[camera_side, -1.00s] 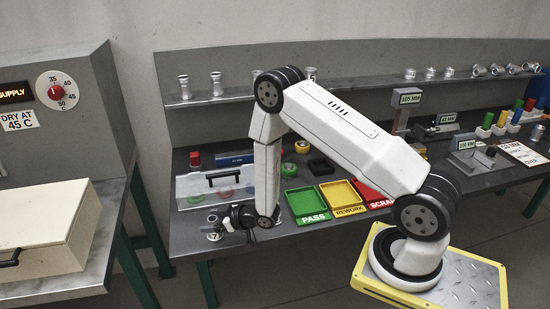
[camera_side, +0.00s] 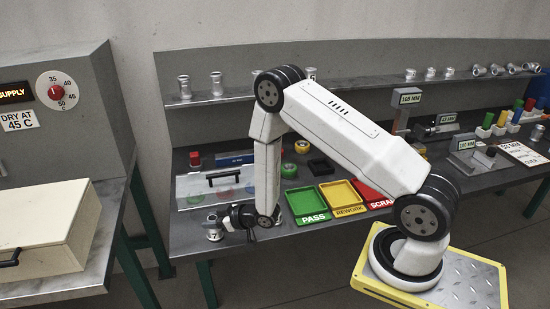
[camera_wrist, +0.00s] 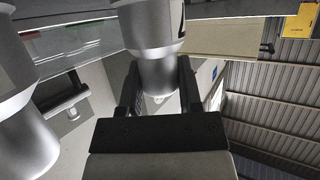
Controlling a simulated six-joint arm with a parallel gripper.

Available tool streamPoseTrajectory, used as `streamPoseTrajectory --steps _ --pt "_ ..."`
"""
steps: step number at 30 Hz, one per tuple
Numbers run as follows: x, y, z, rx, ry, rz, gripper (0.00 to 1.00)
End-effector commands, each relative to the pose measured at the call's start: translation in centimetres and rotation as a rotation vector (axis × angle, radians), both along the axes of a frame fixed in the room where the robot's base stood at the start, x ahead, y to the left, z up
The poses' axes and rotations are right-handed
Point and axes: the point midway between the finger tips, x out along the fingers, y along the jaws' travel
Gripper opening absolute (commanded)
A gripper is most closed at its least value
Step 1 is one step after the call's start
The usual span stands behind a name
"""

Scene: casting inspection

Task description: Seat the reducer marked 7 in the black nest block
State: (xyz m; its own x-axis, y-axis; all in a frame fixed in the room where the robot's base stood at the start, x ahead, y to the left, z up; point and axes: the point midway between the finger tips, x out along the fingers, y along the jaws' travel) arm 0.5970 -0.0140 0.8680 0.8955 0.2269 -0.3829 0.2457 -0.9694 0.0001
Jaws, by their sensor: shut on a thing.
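My gripper (camera_side: 226,222) is low over the front left of the bench, shut on a silver reducer (camera_side: 211,220) that appears to carry a 7. In the wrist view the held reducer (camera_wrist: 152,50) is between the two dark fingers of my gripper (camera_wrist: 157,90), with part of a black mark at its upper right edge. A second silver cylindrical part (camera_wrist: 25,135) shows at the left of the wrist view. A black block (camera_side: 318,166), which looks like the nest block, lies behind the trays, apart from my gripper, and looks empty.
A clear-lidded box with a black handle (camera_side: 224,175) stands just behind my gripper. The green PASS tray (camera_side: 307,216), yellow REWORK tray (camera_side: 362,208) and red SCRAP tray lie to the right. More silver reducers (camera_side: 216,84) stand on the back shelf.

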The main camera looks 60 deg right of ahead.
Motion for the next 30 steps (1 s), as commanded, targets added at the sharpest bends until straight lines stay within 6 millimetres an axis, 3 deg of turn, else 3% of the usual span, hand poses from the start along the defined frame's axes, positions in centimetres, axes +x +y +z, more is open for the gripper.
streamPoseTrajectory --steps 8,21,30 --pt "0.1 0.0 1.8 -0.001 -0.005 0.001 0.0" --pt "0.1 0.0 7.0 0.0 -0.006 0.001 0.0" --pt "0.1 0.0 9.4 0.0 -0.004 0.0 0.0"
